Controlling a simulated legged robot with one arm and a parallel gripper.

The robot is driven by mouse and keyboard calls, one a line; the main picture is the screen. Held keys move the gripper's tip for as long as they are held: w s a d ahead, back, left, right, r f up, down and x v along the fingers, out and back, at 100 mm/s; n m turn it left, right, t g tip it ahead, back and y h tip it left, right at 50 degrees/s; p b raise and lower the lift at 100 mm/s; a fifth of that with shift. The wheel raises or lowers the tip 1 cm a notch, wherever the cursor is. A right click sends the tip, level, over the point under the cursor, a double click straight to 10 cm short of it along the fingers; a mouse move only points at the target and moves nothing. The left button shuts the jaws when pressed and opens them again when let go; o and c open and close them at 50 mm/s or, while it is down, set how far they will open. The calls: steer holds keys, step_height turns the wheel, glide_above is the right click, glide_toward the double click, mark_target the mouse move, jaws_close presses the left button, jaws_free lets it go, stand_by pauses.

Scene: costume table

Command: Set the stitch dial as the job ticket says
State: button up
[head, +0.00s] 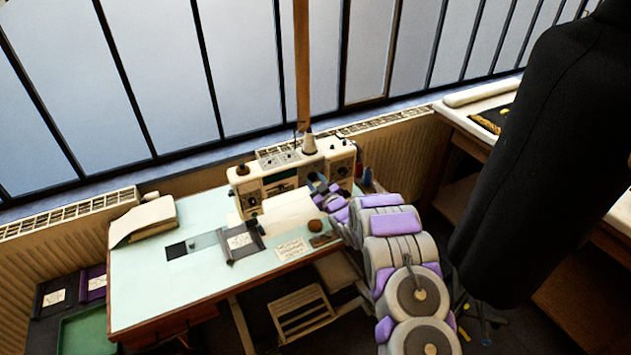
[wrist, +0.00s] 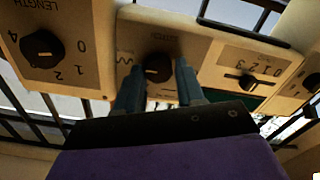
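The cream sewing machine (head: 262,186) stands at the back of the pale green table. In the wrist view its panel shows the black stitch dial (wrist: 158,68), under partly hidden lettering, with a zigzag mark to its left. My gripper (wrist: 158,72) has its two blue-grey fingers apart, one on each side of this dial; gaps seem to show, and contact is not clear. In the head view my gripper (head: 318,186) is at the machine's front. A written card (head: 290,249) lies on the table and another paper (head: 239,240) on a dark holder; their writing is unreadable.
The length dial (wrist: 42,48) sits left of the stitch dial, and a slider (wrist: 248,82) marked with numbers sits right. A black garment form (head: 530,170) stands close on the right.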

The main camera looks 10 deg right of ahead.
steer(key=o, duration=0.3)
steer(key=shift+r, duration=0.1)
steer(key=shift+o, duration=0.2)
steer(key=p+v, duration=0.2)
steer(key=v, duration=1.5)
steer(key=shift+s+d, duration=0.1)
